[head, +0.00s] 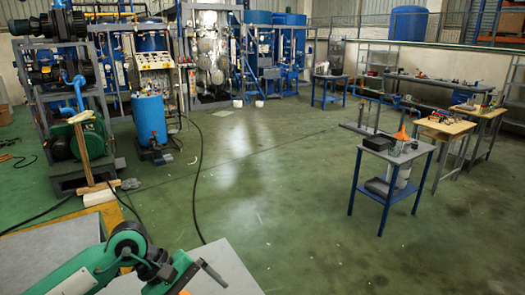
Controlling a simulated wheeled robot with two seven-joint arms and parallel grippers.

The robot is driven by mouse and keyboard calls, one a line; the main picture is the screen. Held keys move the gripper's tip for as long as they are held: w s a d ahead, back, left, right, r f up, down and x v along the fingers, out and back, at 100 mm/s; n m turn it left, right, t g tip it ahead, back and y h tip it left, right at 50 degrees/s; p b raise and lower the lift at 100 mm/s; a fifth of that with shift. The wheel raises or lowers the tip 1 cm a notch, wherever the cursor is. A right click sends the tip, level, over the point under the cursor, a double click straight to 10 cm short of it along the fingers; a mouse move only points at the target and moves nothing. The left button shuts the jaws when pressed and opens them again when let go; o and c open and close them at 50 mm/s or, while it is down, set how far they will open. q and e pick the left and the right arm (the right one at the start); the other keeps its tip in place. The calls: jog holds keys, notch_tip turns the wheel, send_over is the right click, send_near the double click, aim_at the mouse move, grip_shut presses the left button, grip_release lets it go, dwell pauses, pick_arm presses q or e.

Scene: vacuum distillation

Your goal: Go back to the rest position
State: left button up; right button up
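My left arm comes in from the lower left as a green arm with black joints. Its gripper (198,278) is at the bottom edge, over a grey flat surface (232,262). Dark finger parts show, but their gap is unclear, so I cannot tell whether it is open or shut. I see nothing clearly held in it. My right arm and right gripper are not in view.
A small blue-legged table (411,155) stands at the right, with wooden-topped tables (447,126) behind it. A blue drum (149,120) and a wooden post (83,155) stand at the left. Hoses cross the floor. The green floor (270,165) in the middle is largely clear.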

pick_arm(q)
jog(key=s+d+r+n+h, duration=0.2)
jog(key=d+r+h, duration=0.1)
jog(key=d+h, duration=0.3)
notch_tip(320, 180, up, 10)
jog(key=w+d+n+t+h, duration=0.1)
jog(key=d+n+t+h, duration=0.2)
jog(key=n+t+h, duration=0.95)
jog(key=w+a+f+n+t+y, duration=0.2)
jog(key=a+n+t+y, duration=0.25)
jog(key=n+y, duration=0.65)
jog(key=w+a+f+n+t+y, duration=0.2)
jog(key=w+a+n+t+y, duration=0.25)
jog(key=n, duration=1.05)
jog(key=s+a+f+n+g+y, duration=0.4)
jog(key=a+f+n+y, duration=0.3)
jog(key=f+n+y, duration=0.35)
jog(key=s+a+f+n+g, duration=0.3)
jog(key=s+f+n+g, duration=0.9)
jog(key=s+f, duration=0.8)
notch_tip(320, 180, down, 30)
jog(key=s+m+g, duration=0.1)
jog(key=s+g, duration=0.1)
jog(key=g, duration=0.1)
jog(key=s+a+f, duration=0.3)
jog(key=s+f, duration=1.6)
jog(key=shift+g, duration=0.35)
